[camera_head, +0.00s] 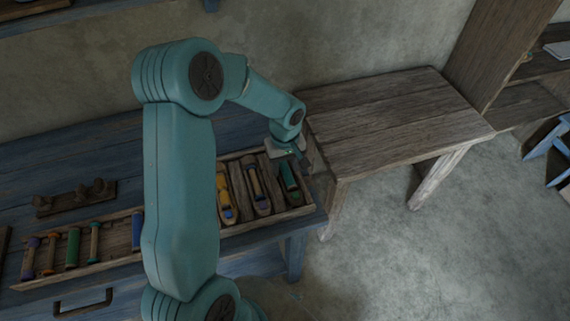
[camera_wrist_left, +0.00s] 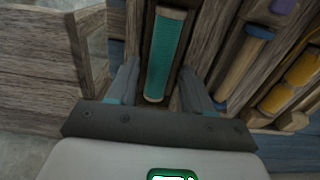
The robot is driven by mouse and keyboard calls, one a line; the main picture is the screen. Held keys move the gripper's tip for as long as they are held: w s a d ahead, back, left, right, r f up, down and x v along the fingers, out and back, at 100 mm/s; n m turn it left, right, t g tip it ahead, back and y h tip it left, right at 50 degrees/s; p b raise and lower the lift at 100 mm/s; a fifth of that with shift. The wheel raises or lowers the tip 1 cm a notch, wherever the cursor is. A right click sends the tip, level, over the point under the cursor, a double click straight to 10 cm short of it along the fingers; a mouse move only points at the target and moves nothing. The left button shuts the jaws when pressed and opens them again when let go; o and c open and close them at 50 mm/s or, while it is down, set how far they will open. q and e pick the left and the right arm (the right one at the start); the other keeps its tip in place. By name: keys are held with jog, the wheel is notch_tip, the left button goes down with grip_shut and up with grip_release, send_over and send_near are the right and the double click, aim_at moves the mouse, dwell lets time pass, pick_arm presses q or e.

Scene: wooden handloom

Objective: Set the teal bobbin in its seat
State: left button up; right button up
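The teal bobbin (camera_head: 289,178) lies in the rightmost slot of the wooden tray (camera_head: 294,213) on the blue bench. In the left wrist view the teal bobbin (camera_wrist_left: 165,50) shows lengthwise between wooden slot walls. My left gripper (camera_head: 291,154) is above this slot, its fingers mostly hidden in the head view. In the left wrist view my left gripper (camera_wrist_left: 158,72) is open, with one finger on each side of the bobbin's near end. I cannot tell whether the fingers touch it. My right gripper is not in view.
Beside the teal bobbin lie a tan-and-blue bobbin (camera_head: 257,186) and a yellow bobbin (camera_head: 223,190). A longer tray (camera_head: 110,259) holds several bobbins at left. A bare wooden table (camera_head: 390,118) stands close on the right. A small pegged rack (camera_head: 75,198) sits on the bench.

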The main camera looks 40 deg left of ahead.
pick_arm(q)
notch_tip(320, 180, up, 16)
jog(key=shift+r, duration=0.2)
dwell(0.4)
jog(key=shift+f, duration=0.1)
dwell(0.4)
